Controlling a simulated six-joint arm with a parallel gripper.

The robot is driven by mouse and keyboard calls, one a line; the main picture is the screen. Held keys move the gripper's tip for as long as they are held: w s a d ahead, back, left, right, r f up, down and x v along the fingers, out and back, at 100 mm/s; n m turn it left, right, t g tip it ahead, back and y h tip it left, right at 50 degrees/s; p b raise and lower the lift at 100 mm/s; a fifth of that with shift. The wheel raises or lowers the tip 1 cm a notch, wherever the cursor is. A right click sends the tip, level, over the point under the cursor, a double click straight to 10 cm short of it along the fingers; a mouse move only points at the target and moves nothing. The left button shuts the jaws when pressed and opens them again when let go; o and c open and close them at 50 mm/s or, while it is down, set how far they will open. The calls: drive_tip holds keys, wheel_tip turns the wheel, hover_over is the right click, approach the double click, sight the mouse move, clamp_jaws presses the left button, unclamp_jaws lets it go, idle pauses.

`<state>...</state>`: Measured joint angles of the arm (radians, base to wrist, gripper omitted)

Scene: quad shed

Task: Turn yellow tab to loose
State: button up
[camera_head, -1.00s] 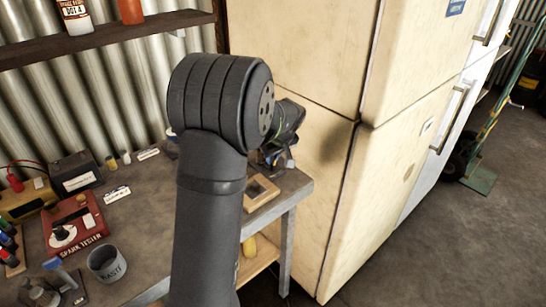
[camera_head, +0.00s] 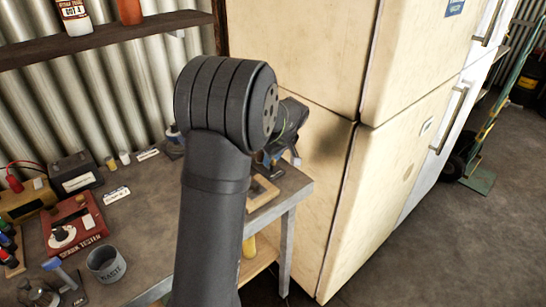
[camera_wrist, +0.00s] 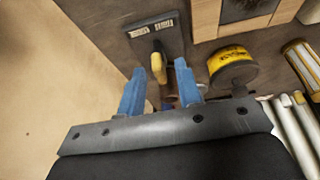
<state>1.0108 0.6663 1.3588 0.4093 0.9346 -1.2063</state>
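In the wrist view, the yellow tab (camera_wrist: 158,67) stands out from a dark plate (camera_wrist: 150,38) with two small white labels above it. My gripper (camera_wrist: 157,75) has two blue fingers, spread apart and empty between the tips. The tab shows just beyond the fingertips, nearer the left one; I cannot tell if either finger touches it. In the head view, my arm hides the tab, and my gripper (camera_head: 285,140) shows only partly, above the far right end of the bench.
A yellow tin (camera_wrist: 232,65) stands right of the plate. A wooden tray (camera_head: 262,192) lies near the bench's right edge. The cream fridge (camera_head: 325,150) stands close on the right. A red spark tester (camera_head: 75,222) and a grey cup (camera_head: 106,264) are on the bench's left.

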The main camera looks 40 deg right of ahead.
drive_tip(key=v, duration=1.7)
drive_tip(key=shift+r, duration=0.25)
drive_tip(key=shift+f, duration=0.1)
drive_tip(key=x, duration=1.7)
drive_tip(key=shift+f, duration=0.2)
